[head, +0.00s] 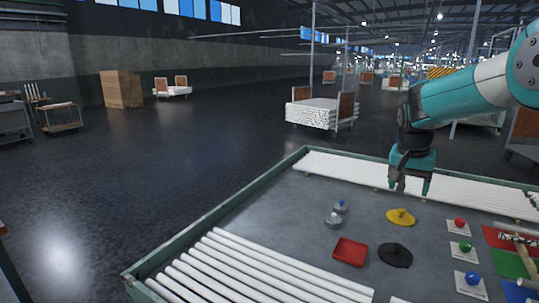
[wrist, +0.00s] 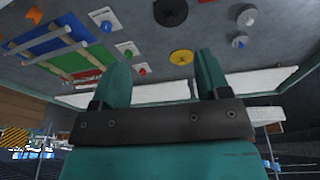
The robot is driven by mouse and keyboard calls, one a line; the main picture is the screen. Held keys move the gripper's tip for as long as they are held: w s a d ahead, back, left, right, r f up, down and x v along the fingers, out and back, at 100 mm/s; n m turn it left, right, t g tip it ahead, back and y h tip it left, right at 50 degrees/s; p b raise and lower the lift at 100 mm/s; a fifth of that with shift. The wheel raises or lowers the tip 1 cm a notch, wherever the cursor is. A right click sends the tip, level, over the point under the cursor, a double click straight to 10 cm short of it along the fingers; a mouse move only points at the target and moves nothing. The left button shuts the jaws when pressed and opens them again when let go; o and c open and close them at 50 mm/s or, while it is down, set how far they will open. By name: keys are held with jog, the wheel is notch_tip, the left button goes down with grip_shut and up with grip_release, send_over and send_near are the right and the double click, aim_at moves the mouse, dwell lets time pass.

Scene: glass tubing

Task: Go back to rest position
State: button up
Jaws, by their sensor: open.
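My gripper (head: 410,184) hangs from the teal and white arm above the back part of the grey work table (head: 290,203). Its fingers point down and are apart, with nothing between them. The wrist view shows both teal fingers of the gripper (wrist: 157,75) spread and empty. A yellow disc (head: 401,217) lies below and in front of the gripper, apart from it; the disc also shows beyond the fingertips in the wrist view (wrist: 181,57).
On the table are a black disc (head: 394,255), a red tray (head: 350,251), two small grey round pieces (head: 333,219), pads with red, green and blue balls (head: 466,249), and coloured panels (head: 512,264) with tubes. White tubes (head: 225,268) line the front left and back edges.

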jog(key=s+a+r+n+y, duration=0.2)
jog(key=s+a+r+n, duration=0.25)
jog(key=s+a, duration=0.55)
jog(key=s+a+n+y, duration=0.1)
jog(key=s+a+n, duration=0.2)
jog(key=s, duration=0.5)
jog(key=s+a+f+n+g+y, duration=0.1)
jog(key=s+a+n, duration=0.3)
jog(key=s, duration=0.5)
jog(key=s+a+n+y, duration=0.2)
jog(key=s+a+n, duration=0.1)
jog(key=s, duration=0.6)
jog(key=shift+s+a+f+g, duration=0.2)
jog(key=shift+a+g, duration=0.1)
jog(key=shift+a, duration=0.2)
